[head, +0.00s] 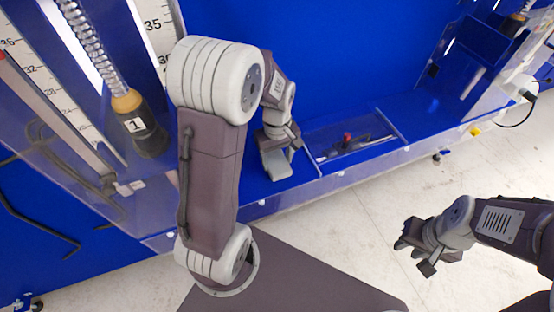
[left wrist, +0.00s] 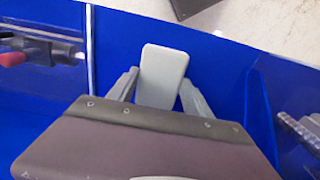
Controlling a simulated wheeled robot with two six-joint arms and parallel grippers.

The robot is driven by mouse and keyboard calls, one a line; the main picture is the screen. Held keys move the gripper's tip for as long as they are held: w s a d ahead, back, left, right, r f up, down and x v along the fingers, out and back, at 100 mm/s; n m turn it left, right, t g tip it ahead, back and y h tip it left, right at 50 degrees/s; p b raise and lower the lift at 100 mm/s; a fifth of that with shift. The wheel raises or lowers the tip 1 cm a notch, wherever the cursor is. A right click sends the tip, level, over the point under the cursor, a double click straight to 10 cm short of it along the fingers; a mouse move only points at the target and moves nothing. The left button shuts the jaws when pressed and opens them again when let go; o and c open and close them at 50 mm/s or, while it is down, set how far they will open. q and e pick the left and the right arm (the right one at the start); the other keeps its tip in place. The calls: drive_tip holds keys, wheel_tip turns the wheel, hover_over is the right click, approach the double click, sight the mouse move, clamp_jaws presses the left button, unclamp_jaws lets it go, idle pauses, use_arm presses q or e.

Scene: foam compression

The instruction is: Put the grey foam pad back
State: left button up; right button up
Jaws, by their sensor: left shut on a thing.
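The grey foam pad (left wrist: 163,72) is a flat light-grey block with rounded corners. In the left wrist view it stands out between the two fingers of my left gripper (left wrist: 160,92), which is shut on it. In the head view my left gripper (head: 275,150) points down over the blue floor of the bench, with the pad (head: 277,166) at its tips. I cannot tell whether the pad touches the floor. My right gripper (head: 416,250) hangs over the pale room floor at the right, its fingers apart and empty.
A clear-walled compartment (head: 350,140) with a red-knobbed tool (head: 347,137) lies right of my left gripper. A spring device marked 1 (head: 140,125) and tall number scales (head: 60,100) stand at the left. A low clear front wall (head: 300,196) edges the bench.

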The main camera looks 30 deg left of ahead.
sight(277, 162)
use_arm(q)
drive_tip(key=shift+s+f, duration=0.1)
drive_tip(key=o, duration=1.2)
wheel_tip(277, 162, up, 12)
drive_tip(key=p, duration=0.3)
drive_tip(key=s+d+f+m+t, duration=0.1)
drive_tip(key=s+d+f+m, duration=0.4)
drive_tip(key=s+f+m, duration=0.4)
drive_tip(key=shift+m, duration=0.3)
drive_tip(key=r+p, duration=0.1)
drive_tip(key=r, duration=0.1)
drive_tip(key=r+p, duration=0.1)
drive_tip(key=p, duration=0.1)
drive_tip(key=r+p, duration=0.2)
drive_tip(key=shift+w+a+r, duration=0.1)
drive_tip(key=shift+w+r, duration=0.2)
drive_tip(key=shift+w, duration=0.1)
